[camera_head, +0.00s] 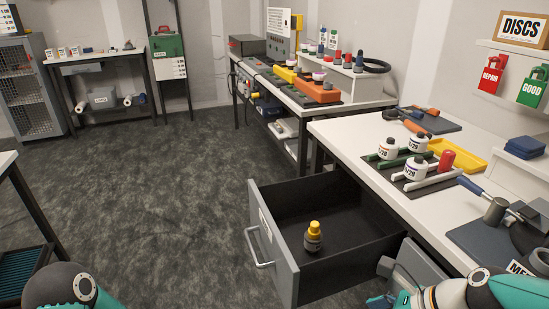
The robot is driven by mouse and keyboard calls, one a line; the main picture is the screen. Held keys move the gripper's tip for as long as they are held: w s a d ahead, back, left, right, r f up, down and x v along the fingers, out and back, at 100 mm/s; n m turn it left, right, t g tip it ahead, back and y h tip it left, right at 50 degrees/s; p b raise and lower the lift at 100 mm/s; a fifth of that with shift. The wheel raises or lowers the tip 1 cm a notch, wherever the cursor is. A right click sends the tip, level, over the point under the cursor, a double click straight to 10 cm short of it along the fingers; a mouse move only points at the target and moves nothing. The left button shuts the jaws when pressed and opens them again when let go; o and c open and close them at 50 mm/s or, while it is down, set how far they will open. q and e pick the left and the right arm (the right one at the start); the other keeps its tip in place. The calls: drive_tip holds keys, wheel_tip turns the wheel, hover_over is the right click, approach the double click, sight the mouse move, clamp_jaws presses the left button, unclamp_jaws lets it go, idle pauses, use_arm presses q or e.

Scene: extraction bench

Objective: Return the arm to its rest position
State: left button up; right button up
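My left arm (70,288) shows only as a teal and dark joint at the bottom left edge. Its gripper is out of the picture. My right arm (475,291) lies across the bottom right corner, in front of the bench. Small teal and grey parts at its left end are cut off by the lower edge, and I cannot make out the fingers. An open grey drawer (272,243) stands out from the bench on the right.
The white bench (340,131) holds white bottles (388,149), a yellow tray (458,153) and tools. A second bench (340,110) is behind it. A dark-legged table (18,190) edges the left. The grey floor (160,180) between is clear.

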drive_tip(key=s+a+f+n+g+h+b, duration=0.1)
drive_tip(key=s+a+f+n+g+b, duration=0.3)
drive_tip(key=f, duration=0.9)
drive_tip(key=s+f+n+b, duration=0.1)
drive_tip(key=s+f+n, duration=0.45)
drive_tip(key=f, duration=0.75)
drive_tip(key=s+a+f+n+g+h+b, duration=0.1)
drive_tip(key=s+f+n+g+b, duration=0.3)
drive_tip(key=f, duration=0.9)
drive_tip(key=w+n+t+p, duration=0.1)
drive_tip(key=w+n+t, duration=0.35)
drive_tip(key=n, duration=0.45)
wheel_tip(320, 180, up, 21)
drive_tip(key=p, duration=2.1)
drive_tip(key=shift+s+t+h, duration=0.15)
drive_tip(key=shift+t+h, duration=0.15)
drive_tip(key=shift+t, duration=0.05)
drive_tip(key=shift+f+n, duration=0.2)
drive_tip(key=shift+n, duration=0.15)
